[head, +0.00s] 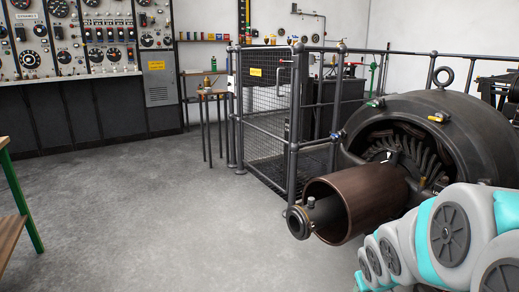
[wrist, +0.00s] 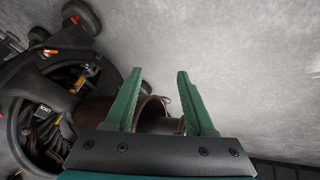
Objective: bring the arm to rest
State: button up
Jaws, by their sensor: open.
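My gripper (wrist: 160,98) shows in the wrist view as two green fingers standing wide apart, with nothing between their tips but floor. Beyond and below the fingers is the copper-brown pulley drum (wrist: 152,116) of the dynamo, partly hidden by the fingers and the dark gripper body. In the head view my white and turquoise arm crosses the lower right, and its gripper end is not visible there. The dynamo (head: 455,125) stands just behind my arm, with its brown drum (head: 345,210) and shaft end pointing left and forward.
Pipe railings and a mesh gate (head: 268,100) stand behind the dynamo. A control panel (head: 88,40) lines the back left wall. A small stool (head: 212,95) holds a brass-coloured item. A green-legged wooden bench (head: 18,200) is at the left edge. The grey floor (head: 150,210) between is clear.

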jog(key=s+a+r+g+p, duration=0.1)
jog(key=s+a+g, duration=0.1)
jog(key=s, duration=0.7)
jog(key=s+a+r+g+y+p, duration=0.1)
jog(key=s+a+r+g, duration=0.1)
jog(key=s+a, duration=0.3)
jog(key=s+a+r+m+g+y+p, duration=0.1)
jog(key=s+a+r+g, duration=0.1)
jog(key=s, duration=1)
jog(key=shift+s+a+r+g, duration=0.3)
jog(key=shift+a+g, duration=0.3)
jog(key=shift+a, duration=0.4)
jog(key=shift+a, duration=0.1)
